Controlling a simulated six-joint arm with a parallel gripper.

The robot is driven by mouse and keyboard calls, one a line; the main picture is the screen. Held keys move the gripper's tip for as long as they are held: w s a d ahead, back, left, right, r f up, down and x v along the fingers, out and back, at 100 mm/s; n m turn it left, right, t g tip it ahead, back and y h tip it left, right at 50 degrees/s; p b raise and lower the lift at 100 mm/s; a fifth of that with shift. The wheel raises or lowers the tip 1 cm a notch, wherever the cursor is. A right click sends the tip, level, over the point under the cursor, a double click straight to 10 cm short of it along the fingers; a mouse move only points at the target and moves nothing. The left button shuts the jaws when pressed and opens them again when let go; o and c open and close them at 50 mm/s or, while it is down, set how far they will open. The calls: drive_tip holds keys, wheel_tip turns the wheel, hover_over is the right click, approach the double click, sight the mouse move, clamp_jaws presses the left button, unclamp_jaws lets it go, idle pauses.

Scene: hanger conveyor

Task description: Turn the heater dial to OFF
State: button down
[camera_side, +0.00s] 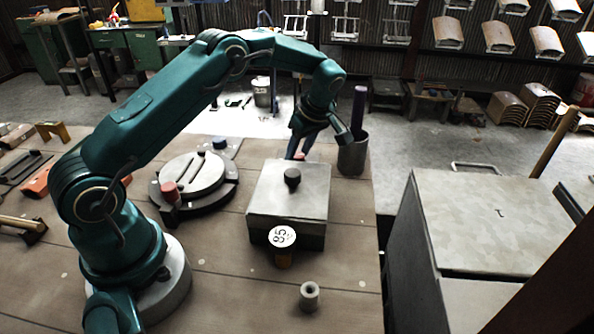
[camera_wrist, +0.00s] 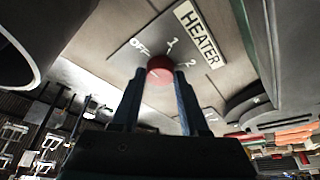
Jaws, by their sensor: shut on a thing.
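The heater dial (camera_wrist: 160,70) is a red knob on a grey plate marked OFF, 1 and 2, beside a HEATER label (camera_wrist: 200,34). OFF is up and left of the knob in the wrist view, and 2 is to its right. My gripper (camera_wrist: 159,76) is shut on the dial, one dark blue finger on each side. I cannot make out a pointer, so its setting is unclear.
The grey box (camera_side: 312,206) with a black knob stands just in front of my gripper. A grey cup (camera_side: 353,158) holding a dark rod is close on the right. A round device (camera_side: 190,172) is to the left.

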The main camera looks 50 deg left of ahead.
drive_tip(key=shift+c, duration=2.1)
unclamp_jaws()
drive_tip(key=shift+r, duration=0.1)
drive_tip(key=shift+v, duration=2.5)
drive_tip(key=shift+d, duration=0.1)
